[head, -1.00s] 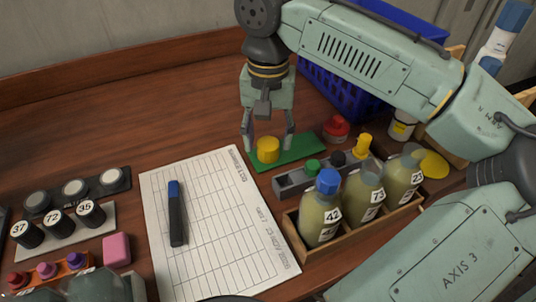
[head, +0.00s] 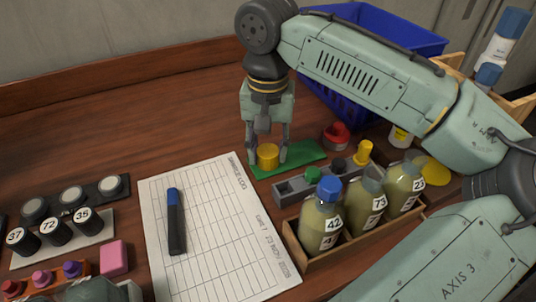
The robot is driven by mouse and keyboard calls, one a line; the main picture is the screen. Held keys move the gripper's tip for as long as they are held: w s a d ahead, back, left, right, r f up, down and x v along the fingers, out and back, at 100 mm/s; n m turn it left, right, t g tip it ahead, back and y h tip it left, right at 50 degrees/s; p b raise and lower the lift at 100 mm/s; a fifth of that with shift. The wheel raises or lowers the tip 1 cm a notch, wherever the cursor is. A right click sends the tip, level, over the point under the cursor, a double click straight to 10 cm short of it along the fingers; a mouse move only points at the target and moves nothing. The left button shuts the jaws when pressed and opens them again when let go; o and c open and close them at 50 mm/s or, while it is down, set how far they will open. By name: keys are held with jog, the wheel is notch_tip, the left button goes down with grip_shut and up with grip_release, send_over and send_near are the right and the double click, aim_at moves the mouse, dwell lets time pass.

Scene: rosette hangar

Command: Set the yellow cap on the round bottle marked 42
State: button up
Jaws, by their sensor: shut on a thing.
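The yellow cap (head: 267,156) is a short cylinder at the left part of a green mat (head: 303,153). My gripper (head: 267,158) points down over it, shut on it with a finger at each side. I cannot tell whether the cap is clear of the mat. The bottle marked 42 (head: 318,222) stands upright in the front left place of a wooden tray (head: 357,240), to the right of and nearer than my gripper. It holds yellowish-green liquid, and a blue cap (head: 328,188) shows at its top.
Bottles marked 73 (head: 366,205) and 23 (head: 403,190) share the tray. A grey rack (head: 292,190) with green, black and yellow pieces stands between mat and tray. A red cap (head: 336,135) and blue crate (head: 400,38) are behind. Paper with a marker (head: 175,225) lies left.

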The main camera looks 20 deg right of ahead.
jog(key=shift+r, duration=0.15)
jog(key=shift+r+p, duration=0.9)
jog(key=shift+p, duration=0.2)
jog(key=shift+a, duration=0.1)
